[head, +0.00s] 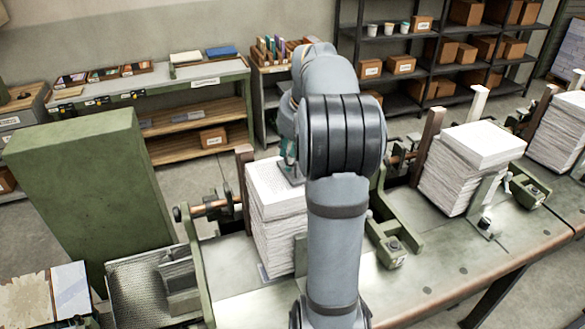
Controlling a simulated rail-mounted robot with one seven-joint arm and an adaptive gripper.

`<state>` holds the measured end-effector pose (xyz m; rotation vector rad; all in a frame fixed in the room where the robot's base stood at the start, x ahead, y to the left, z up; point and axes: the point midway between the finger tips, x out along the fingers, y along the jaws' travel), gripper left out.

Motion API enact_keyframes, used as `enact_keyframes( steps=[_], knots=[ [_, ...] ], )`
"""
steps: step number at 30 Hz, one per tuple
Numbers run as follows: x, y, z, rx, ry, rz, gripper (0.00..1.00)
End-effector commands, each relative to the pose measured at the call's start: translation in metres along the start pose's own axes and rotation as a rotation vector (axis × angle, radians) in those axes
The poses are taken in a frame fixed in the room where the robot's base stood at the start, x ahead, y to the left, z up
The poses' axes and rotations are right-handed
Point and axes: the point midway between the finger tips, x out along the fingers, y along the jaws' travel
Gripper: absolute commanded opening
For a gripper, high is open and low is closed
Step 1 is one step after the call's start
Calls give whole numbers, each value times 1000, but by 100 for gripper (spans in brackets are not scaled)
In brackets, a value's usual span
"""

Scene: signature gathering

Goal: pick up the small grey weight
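My arm reaches over the bench and hides most of the area in front of it. My gripper is almost wholly hidden behind the arm; only a small greenish and grey part at the arm's left edge (289,158) shows, over the near paper stack (275,202). Whether that part is the gripper or something on the stack, I cannot tell. I cannot surely pick out the small grey weight. A small grey piece with a dark top (486,223) stands on the bench at the foot of the right paper stack (460,180), but I cannot tell what it is.
Green clamp frames (392,240) and upright wooden posts (428,140) flank the stacks on the metal-topped bench (440,275). A tall green block (85,190) stands at left. Shelves (440,70) with cardboard boxes line the back wall. The bench's front right is clear.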

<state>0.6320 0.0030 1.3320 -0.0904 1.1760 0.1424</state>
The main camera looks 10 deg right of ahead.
Motion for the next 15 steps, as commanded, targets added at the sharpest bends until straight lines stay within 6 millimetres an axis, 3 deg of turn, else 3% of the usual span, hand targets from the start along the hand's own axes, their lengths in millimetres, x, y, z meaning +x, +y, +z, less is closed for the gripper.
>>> enact_keyframes(
  steps=[12,15],
  knots=[
    [0,0,0,0,0,0,0],
    [0,0,0,0,0,0,0]
  ],
)
